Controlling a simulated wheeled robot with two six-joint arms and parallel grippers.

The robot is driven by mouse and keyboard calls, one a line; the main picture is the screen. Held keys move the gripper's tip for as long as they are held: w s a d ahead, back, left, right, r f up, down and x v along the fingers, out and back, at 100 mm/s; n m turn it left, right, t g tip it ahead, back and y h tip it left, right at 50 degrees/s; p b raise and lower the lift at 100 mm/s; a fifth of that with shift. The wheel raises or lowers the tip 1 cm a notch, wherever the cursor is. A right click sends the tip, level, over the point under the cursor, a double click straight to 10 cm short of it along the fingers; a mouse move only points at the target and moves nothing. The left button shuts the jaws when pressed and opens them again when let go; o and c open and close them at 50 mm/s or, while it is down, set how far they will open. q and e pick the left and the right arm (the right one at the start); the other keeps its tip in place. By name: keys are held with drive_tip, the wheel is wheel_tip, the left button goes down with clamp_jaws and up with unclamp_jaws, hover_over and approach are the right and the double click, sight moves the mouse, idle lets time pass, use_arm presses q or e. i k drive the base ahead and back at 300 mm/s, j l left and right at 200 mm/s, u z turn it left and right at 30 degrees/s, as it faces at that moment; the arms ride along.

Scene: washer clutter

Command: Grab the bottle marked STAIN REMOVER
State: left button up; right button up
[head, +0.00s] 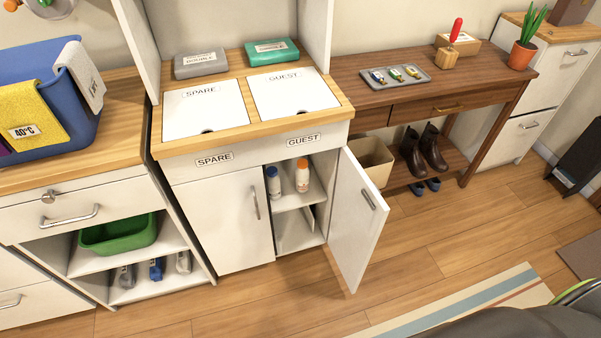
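Two bottles stand on the upper shelf inside the open right side of the white cabinet (225,218). Neither of my grippers is in view.
The right cabinet door (355,220) stands swung open toward the room. A beige bin (371,160) and boots (412,152) are to its right. A blue basket (62,110) sits on the left counter. Wooden floor (240,300) in front is clear; a striped rug (470,305) lies at right.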

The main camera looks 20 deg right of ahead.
sight(302, 175)
drive_tip(key=i+l, duration=0.15)
drive_tip(key=l, duration=0.25)
drive_tip(key=i+l, duration=0.1)
drive_tip(key=l, duration=0.3)
drive_tip(key=i+l, duration=0.15)
drive_tip(key=l, duration=0.25)
